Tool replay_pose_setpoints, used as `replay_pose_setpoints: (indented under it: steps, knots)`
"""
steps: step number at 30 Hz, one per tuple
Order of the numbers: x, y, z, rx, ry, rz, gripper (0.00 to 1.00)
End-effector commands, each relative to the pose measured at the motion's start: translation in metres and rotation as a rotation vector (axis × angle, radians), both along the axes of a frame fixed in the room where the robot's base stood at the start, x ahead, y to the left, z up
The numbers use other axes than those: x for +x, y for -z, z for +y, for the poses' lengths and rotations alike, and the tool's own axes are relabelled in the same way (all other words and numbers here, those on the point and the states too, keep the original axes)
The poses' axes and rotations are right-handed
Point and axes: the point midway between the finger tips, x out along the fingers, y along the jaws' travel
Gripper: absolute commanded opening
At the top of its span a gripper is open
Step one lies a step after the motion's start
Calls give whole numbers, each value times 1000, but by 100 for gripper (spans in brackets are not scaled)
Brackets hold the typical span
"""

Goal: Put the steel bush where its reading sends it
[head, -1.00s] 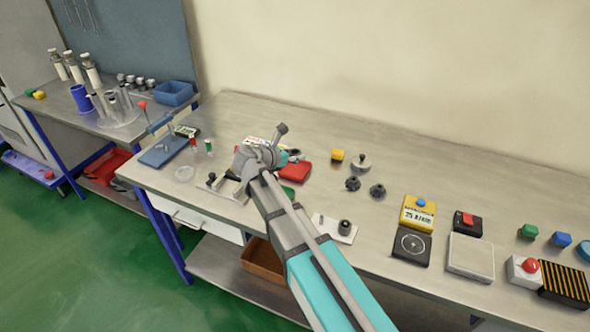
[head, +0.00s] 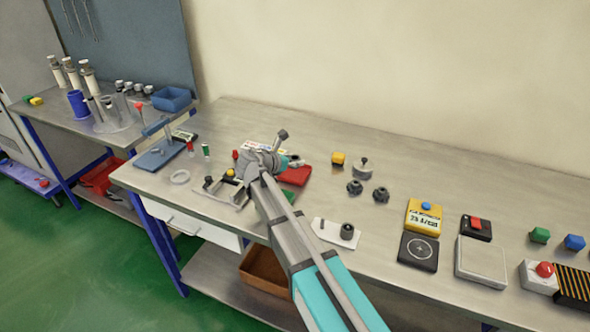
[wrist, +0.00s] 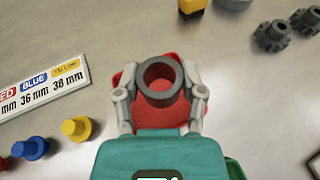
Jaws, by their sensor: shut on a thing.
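My gripper (wrist: 160,95) is shut on the steel bush (wrist: 160,62), a dark grey ring. The wrist view looks into its round bore, with a finger on each side. A red pad (wrist: 178,116) lies beneath it; it also shows in the head view (head: 297,176). In the head view my gripper (head: 276,160) is over the middle of the bench, and I cannot make out the bush there. A label plate (wrist: 42,87) carries RED, BLUE 36 mm and YELLOW 38 mm; the red figure is cut off. Red, blue (wrist: 33,148) and yellow (wrist: 77,128) pegs stand beside it.
Two dark toothed parts (head: 367,191) and a yellow block (head: 338,159) stand right of my gripper. A white plate (head: 325,230) with a black knob lies in front. A yellow display box (head: 423,215) and grey pad (head: 481,260) are further right.

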Motion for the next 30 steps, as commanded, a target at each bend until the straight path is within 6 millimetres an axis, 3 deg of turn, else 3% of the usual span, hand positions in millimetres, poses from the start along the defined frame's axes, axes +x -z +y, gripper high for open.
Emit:
replay_pose_setpoints:
  steps: [5, 19, 30]
  knots:
    - [2, 3, 1, -1, 0, -1, 0]
    - [8, 38, 1, -1, 0, -1, 0]
    - [8, 40, 1, 0, -1, -1, 0]
